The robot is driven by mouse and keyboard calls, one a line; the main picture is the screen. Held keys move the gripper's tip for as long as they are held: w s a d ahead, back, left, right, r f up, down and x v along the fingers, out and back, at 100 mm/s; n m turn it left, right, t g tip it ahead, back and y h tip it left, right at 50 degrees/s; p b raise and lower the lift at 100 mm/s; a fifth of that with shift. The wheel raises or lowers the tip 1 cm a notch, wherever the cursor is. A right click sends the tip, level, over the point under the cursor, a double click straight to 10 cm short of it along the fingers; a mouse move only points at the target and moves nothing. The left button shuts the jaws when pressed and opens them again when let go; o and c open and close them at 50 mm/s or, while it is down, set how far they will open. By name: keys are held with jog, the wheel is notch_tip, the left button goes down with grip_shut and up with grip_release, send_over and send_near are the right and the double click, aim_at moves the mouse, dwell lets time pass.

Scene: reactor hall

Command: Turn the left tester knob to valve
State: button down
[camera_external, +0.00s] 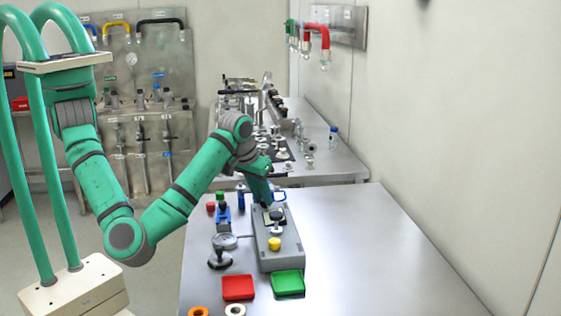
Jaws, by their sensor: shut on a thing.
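The tester (283,262) is a long grey box on the near steel table. A dark knob (277,214) and a yellow knob (274,244) show on its top. My gripper (266,204) reaches down from my green arm onto the far left part of the box. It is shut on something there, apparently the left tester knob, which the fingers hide. The knob's pointer and any valve label are too small or covered to read.
A red tray (238,287) and a green tray (288,283) lie in front of the tester. A round gauge (224,241) and a black-based part (220,259) stand to its left. Small coloured parts stand near my gripper. The table's right side (370,250) is clear.

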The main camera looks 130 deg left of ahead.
jog(key=m, duration=0.2)
jog(key=m+t, duration=0.1)
jog(key=m, duration=0.1)
jog(key=m+t, duration=0.1)
jog(key=m, duration=0.1)
jog(key=shift+s+a+h, duration=0.1)
jog(key=shift+s+h, duration=0.2)
jog(key=shift+h, duration=0.1)
jog(key=m+t+h, duration=0.1)
jog(key=m, duration=0.2)
jog(key=m+t+h, duration=0.1)
jog(key=m, duration=0.2)
jog(key=shift+s+a+m, duration=0.1)
jog(key=shift+a+m, duration=0.1)
jog(key=shift+m, duration=0.2)
jog(key=c, duration=1.5)
grip_release()
jog(key=shift+r, duration=0.1)
jog(key=v, duration=1)
jog(key=shift+s+r, duration=0.15)
jog(key=shift+r, duration=0.15)
jog(key=shift+a, duration=0.1)
